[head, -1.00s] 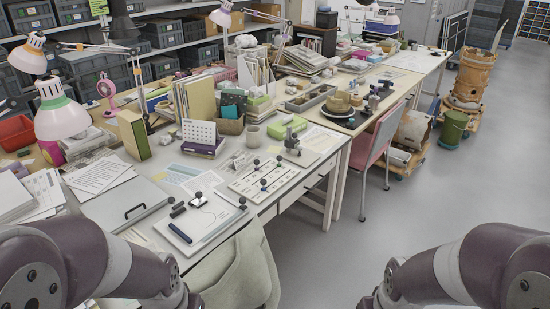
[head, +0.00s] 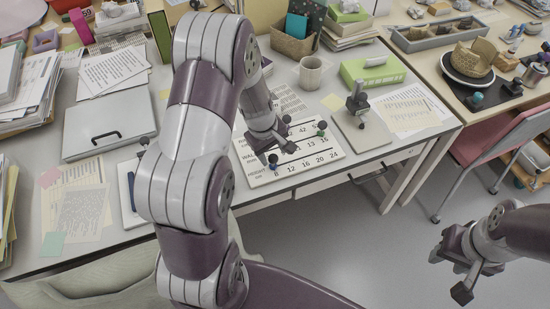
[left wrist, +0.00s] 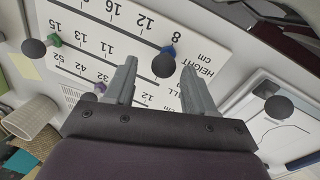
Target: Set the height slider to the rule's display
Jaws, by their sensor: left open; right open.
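A white slider board (head: 322,163) lies on the desk with several number rows. The height row, nearest the desk's front edge, reads 8 to 24. Its height slider, a black ball knob (left wrist: 163,66) on a blue base (left wrist: 168,50), stands by the 8; it also shows in the head view (head: 273,159). My left gripper (head: 268,143) is over the board, open. In the left wrist view its fingers (left wrist: 158,68) are apart, with the knob between their tips in the picture; I cannot tell the depth. My right gripper (head: 452,272) is open and empty above the floor. I cannot make out the rule's display.
Green-based (left wrist: 54,40) and purple-based (left wrist: 101,87) sliders stand on the other rows. A stand on a grey plate (head: 372,137), a mug (head: 311,72) and a green box (head: 373,74) are behind. A closed grey case (head: 105,125) lies left.

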